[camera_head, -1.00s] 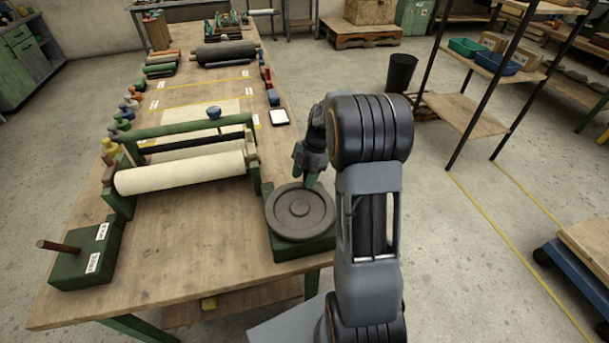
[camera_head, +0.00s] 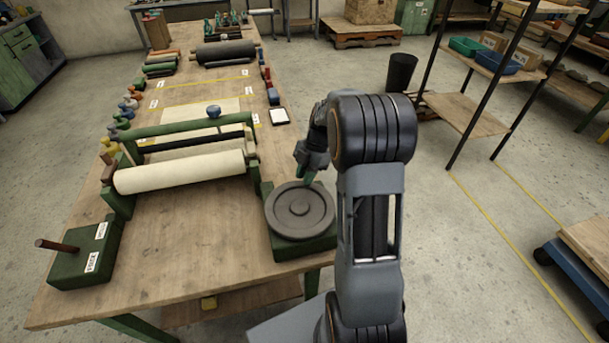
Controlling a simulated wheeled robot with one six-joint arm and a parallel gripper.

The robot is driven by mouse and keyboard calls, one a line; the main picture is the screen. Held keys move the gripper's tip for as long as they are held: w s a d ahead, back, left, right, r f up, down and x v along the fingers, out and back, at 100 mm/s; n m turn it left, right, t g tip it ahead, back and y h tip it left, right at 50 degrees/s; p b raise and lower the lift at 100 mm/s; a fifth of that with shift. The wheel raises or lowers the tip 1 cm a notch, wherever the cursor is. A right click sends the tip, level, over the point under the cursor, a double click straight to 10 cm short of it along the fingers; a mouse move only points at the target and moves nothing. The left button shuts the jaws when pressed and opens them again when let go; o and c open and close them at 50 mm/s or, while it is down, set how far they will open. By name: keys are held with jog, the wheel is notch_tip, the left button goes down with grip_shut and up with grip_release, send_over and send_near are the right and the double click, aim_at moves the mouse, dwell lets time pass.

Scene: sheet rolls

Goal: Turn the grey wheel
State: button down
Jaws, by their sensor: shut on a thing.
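The grey wheel (camera_head: 299,212) lies flat on a green base at the right front edge of the wooden table. It is a round disc with a raised rim and a hub in the middle. My gripper (camera_head: 307,178) points down at the wheel's far edge, right of its middle, and is shut on the wheel's rim. The fingertips are small and partly hidden by my arm. The wheel's right edge lies close beside my arm.
A green frame with a cream roll (camera_head: 180,172) stands left of the wheel. A green block with a brown lever (camera_head: 60,246) sits at the table's front left. A small white-topped pad (camera_head: 280,116) lies beyond my gripper.

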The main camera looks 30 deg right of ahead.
jog(key=shift+s+d+f+m, duration=0.1)
jog(key=shift+s+d+m, duration=0.05)
jog(key=shift+d+m, duration=0.15)
jog(key=c, duration=1)
grip_release()
jog(key=v, duration=1.4)
jog(key=shift+s+b, duration=0.2)
jog(key=shift+b, duration=0.1)
